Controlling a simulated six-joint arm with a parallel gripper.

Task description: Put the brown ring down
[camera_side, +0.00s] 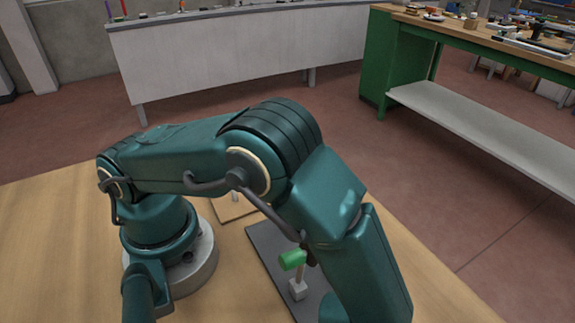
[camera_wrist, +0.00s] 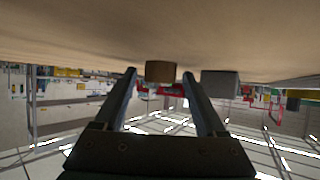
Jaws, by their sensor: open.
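In the wrist view the picture is upside down, with the wooden table (camera_wrist: 90,35) along the top. The brown ring (camera_wrist: 160,72) shows as a short brown block shape on the table, beyond and between my fingertips. My gripper (camera_wrist: 159,73) is open, with one finger to each side of the ring in the picture. I cannot tell whether either finger touches it. In the side view my arm hides or leaves out the gripper, and I do not see the ring there.
A grey block (camera_wrist: 220,83) sits just right of my right finger in the wrist view. In the side view a green piece (camera_side: 293,260) sits on a grey stand (camera_side: 298,290) on a dark mat (camera_side: 268,250), close beside my arm. The table's left part is clear.

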